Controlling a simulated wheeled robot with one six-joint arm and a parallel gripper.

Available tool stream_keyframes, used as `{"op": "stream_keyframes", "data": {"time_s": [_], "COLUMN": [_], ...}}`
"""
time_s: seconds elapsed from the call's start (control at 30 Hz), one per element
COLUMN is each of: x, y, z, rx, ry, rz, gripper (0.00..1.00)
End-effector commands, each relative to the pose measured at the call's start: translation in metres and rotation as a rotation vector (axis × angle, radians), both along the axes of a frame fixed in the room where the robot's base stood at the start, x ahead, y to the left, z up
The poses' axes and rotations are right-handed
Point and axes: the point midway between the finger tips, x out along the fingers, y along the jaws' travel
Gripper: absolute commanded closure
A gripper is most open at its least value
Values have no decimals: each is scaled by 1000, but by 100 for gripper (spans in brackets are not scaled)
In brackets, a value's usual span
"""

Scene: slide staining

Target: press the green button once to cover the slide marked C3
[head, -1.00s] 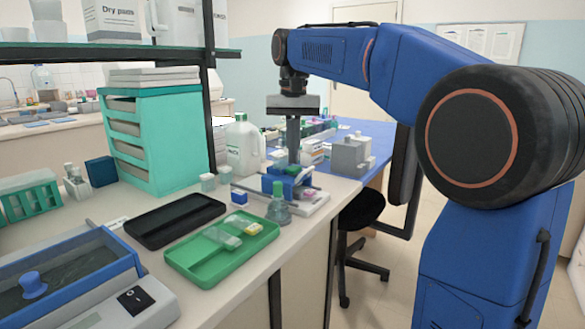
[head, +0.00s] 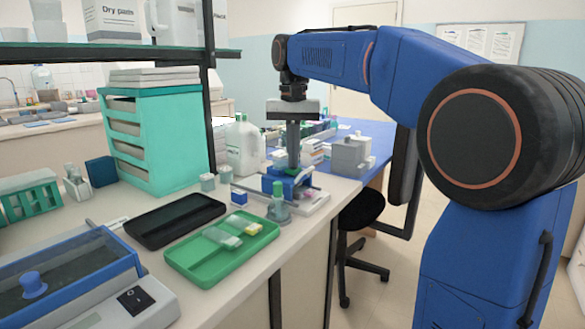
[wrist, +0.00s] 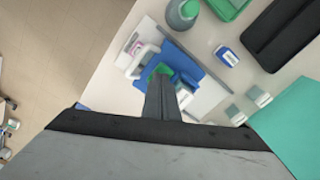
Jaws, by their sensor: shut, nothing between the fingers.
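The blue device (head: 284,184) stands near the bench's front edge, beside a white base (head: 312,203). It also shows in the wrist view (wrist: 190,62). Its green button (wrist: 161,71) shows just past my fingertips in the wrist view, partly hidden by them. My gripper (head: 293,164) is shut and empty, pointing straight down over the button. I cannot tell whether the tips touch it. A small pinkish piece (wrist: 137,47) lies in the white part beside the blue device. No C3 mark can be read.
A grey-green bottle (head: 278,207) stands close in front of the device. A green tray (head: 190,262) with slide boxes and a black tray (head: 170,222) lie to the left. A white jug (head: 243,148) stands behind. A small blue-and-white box (head: 239,197) is left of the device.

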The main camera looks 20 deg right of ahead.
Motion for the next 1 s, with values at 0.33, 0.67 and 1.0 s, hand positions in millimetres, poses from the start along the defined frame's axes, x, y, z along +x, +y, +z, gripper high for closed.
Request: {"op": "stream_keyframes", "data": {"time_s": [0.33,0.67,1.0], "x": [0,0,0], "y": [0,0,0], "z": [-5,-3,19], "rx": [0,0,0], "ry": [2,1,0], "rz": [0,0,0], "gripper": [100,100,100]}}
